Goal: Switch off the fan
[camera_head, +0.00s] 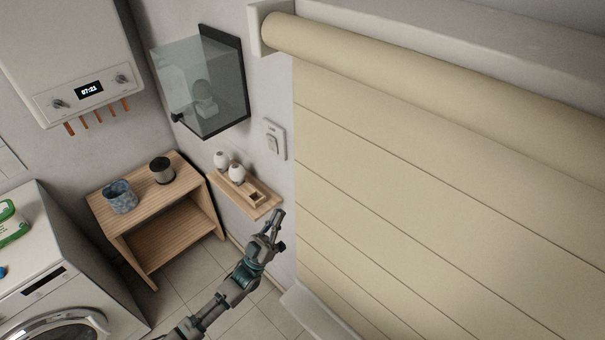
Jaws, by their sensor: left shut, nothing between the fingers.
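A white wall switch (272,139) is on the wall between the dark-framed glass panel and the blind. Its plate looks light, and I cannot tell its on or off position. My right gripper is not in view.
The wooden wall shelf (226,182) holds two white rounded items and a small wooden box. A dark-framed glass panel (215,90) juts from the wall. A large cream blind (430,190) fills the right. A wooden stand (140,212), washing machine (50,290) and boiler (75,50) are left.

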